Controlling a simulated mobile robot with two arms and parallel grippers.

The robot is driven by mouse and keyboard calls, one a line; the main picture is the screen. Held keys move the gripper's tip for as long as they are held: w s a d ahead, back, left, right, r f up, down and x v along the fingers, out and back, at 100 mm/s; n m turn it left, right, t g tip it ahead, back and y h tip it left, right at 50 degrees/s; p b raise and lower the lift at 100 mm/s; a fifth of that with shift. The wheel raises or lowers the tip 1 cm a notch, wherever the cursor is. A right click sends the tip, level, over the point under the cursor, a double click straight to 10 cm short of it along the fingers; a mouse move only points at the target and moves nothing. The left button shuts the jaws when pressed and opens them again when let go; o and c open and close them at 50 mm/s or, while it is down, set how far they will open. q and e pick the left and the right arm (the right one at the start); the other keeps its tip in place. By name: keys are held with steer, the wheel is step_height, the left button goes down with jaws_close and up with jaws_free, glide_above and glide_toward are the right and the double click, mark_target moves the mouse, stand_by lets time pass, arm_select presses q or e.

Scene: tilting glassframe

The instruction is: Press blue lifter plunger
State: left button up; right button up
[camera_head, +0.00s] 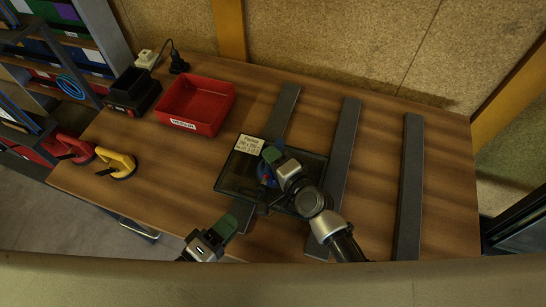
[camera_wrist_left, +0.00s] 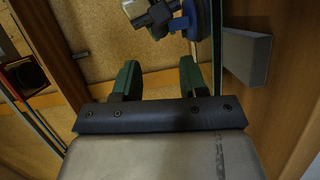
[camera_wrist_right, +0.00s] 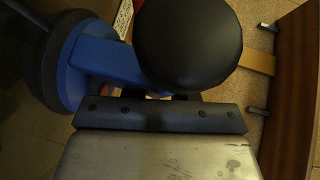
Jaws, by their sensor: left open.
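The blue lifter (camera_head: 264,173) is on the dark glass pane (camera_head: 235,178), which lies on the bars on the table. My right gripper (camera_head: 273,157) is at the lifter and covers part of it. In the right wrist view the blue lifter (camera_wrist_right: 100,60) fills the upper left, and a large black round part (camera_wrist_right: 188,42) hides my right fingers, so their grip cannot be told. My left gripper (camera_head: 228,226) is open and empty, at the pane's near left side, apart from the lifter. In the left wrist view the lifter (camera_wrist_left: 205,25) shows beyond the left gripper (camera_wrist_left: 160,78).
Three dark bars lie across the table; the middle (camera_head: 346,135) and right (camera_head: 408,190) ones are partly bare. A red bin (camera_head: 222,102), a yellow lifter (camera_head: 116,161) and a red lifter (camera_head: 70,148) are at the left. The table between bin and pane is clear.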

arm_select(q)
steer(key=shift+w, duration=0.1)
steer(key=c, duration=0.3)
steer(key=shift+w+d+r+m, duration=0.15)
steer(key=shift+w+m, duration=0.1)
steer(key=shift+m, duration=0.15)
steer(key=shift+c, duration=1.4)
steer(key=w+m+g, duration=0.1)
steer(key=m, duration=0.1)
steer(key=w+d+r+m+g, duration=0.1)
steer(key=m, duration=0.1)
steer(key=w+m, duration=0.1)
steer(key=m, duration=0.1)
steer(key=shift+d+r+g, duration=0.2)
steer(key=shift+r+g, duration=0.15)
steer(key=shift+g, duration=0.05)
jaws_close()
step_height(320, 180, up, 7)
steer(key=a+m+g+y, duration=0.1)
steer(key=m+g+y, duration=0.3)
steer(key=m, duration=1.8)
steer(key=g, duration=0.3)
steer(key=shift+a+m+y, duration=0.15)
steer(key=shift+m+y, duration=0.15)
steer(key=shift+f, duration=0.1)
